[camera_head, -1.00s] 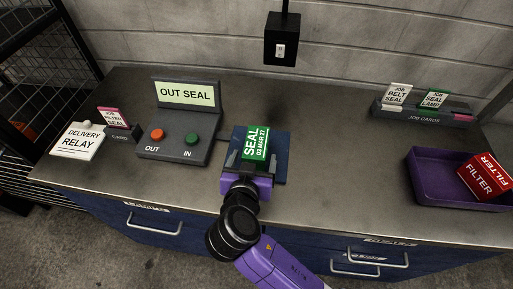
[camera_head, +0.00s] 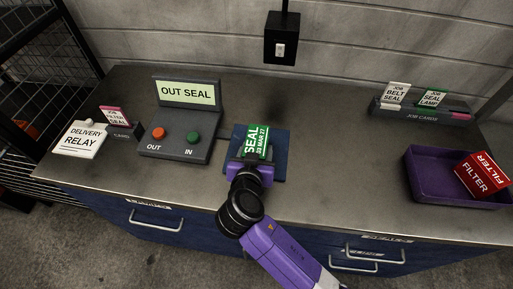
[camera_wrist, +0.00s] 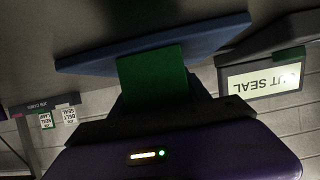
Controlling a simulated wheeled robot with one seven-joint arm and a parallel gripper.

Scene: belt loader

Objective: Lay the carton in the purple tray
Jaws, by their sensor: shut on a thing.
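The green carton (camera_head: 256,141), marked SEAL with a date, is at the blue mat (camera_head: 274,152) in the middle of the bench. My gripper (camera_head: 248,163) is shut on the carton from the front side. In the wrist view the green carton (camera_wrist: 152,78) sits between the dark jaws, close to the blue mat (camera_wrist: 160,45); I cannot tell if it touches the mat. The purple tray (camera_head: 425,183) stands at the right of the bench, well apart from my gripper. A red FILTER carton (camera_head: 480,176) lies tilted in its right part; the left part is bare.
A grey console (camera_head: 178,147) with an OUT SEAL screen (camera_head: 186,92) and two buttons stands left of the mat. A DELIVERY RELAY card (camera_head: 84,141) is at far left. A job card rack (camera_head: 424,110) is behind the tray. Bench between mat and tray is clear.

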